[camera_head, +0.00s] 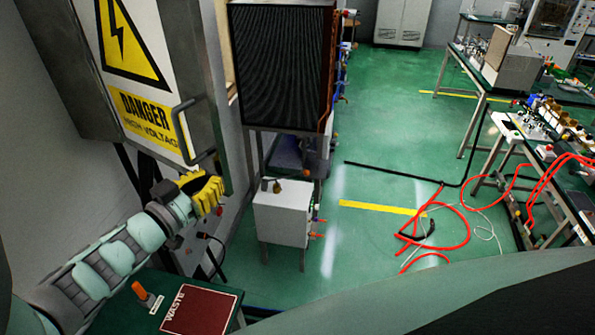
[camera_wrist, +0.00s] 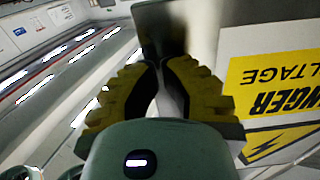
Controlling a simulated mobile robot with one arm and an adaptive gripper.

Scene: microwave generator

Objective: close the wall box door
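The wall box door (camera_head: 112,20) is a pale panel at the upper left of the head view, with yellow high-voltage signs and a dark bar handle (camera_head: 182,106) near its right edge. Its sign also shows upside down at the right of the wrist view (camera_wrist: 275,85). My gripper (camera_head: 214,186), with yellow fingers, is just below the handle, by the door's lower right corner. In the wrist view the fingertips (camera_wrist: 160,62) nearly meet, with no object seen between them. Contact with the door cannot be told. How far the door stands open is unclear.
A red "WASTE" lid (camera_head: 200,310) and an orange-handled tool (camera_head: 140,291) are below my arm. A white cabinet (camera_head: 282,215) stands under a black radiator (camera_head: 280,65). Red cables (camera_head: 440,235) lie on the green floor. Benches line the right side; the middle floor is mostly clear.

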